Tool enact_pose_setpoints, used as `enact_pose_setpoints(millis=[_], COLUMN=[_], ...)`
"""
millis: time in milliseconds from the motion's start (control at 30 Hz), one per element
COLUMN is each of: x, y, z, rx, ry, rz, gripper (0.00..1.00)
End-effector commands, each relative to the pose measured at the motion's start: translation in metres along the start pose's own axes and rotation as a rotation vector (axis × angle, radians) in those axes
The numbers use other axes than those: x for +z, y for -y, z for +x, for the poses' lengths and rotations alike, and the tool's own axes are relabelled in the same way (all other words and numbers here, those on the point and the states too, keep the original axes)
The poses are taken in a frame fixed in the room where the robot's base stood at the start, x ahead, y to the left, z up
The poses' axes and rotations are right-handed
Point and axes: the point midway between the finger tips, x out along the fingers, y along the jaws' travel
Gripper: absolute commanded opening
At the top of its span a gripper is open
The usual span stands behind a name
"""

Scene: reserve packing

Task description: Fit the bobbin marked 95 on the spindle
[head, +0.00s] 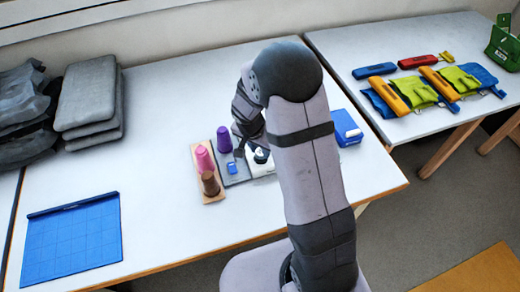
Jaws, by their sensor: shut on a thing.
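Three cone-shaped bobbins stand on a tan strip (211,199): a purple one (224,140), a pink one (204,158) and a brown one (210,184). No number is readable on them from here, so I cannot tell which is marked 95. My gripper (240,152) is low over the table, just right of the bobbins and above a grey pad (241,179). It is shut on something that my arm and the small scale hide. A white item (262,168) is partly covered by my arm. I cannot make out the spindle.
A small blue block (236,168) lies on the grey pad. A blue box (346,128) stands right of my arm. A blue gridded mat (72,240) and grey cushions (88,95) are at left. The second table (445,45) holds tool pouches. The table's front middle is clear.

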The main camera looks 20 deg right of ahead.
Motion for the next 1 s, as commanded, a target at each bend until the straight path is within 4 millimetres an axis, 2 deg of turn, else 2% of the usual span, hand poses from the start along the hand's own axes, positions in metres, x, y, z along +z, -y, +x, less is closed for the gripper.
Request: enact_pose_setpoints(millis=[1000], x=[0.0025], y=[-0.0002], z=[0.0092], rx=[0.000], ry=[0.000], rz=[0.000], gripper=[0.07])
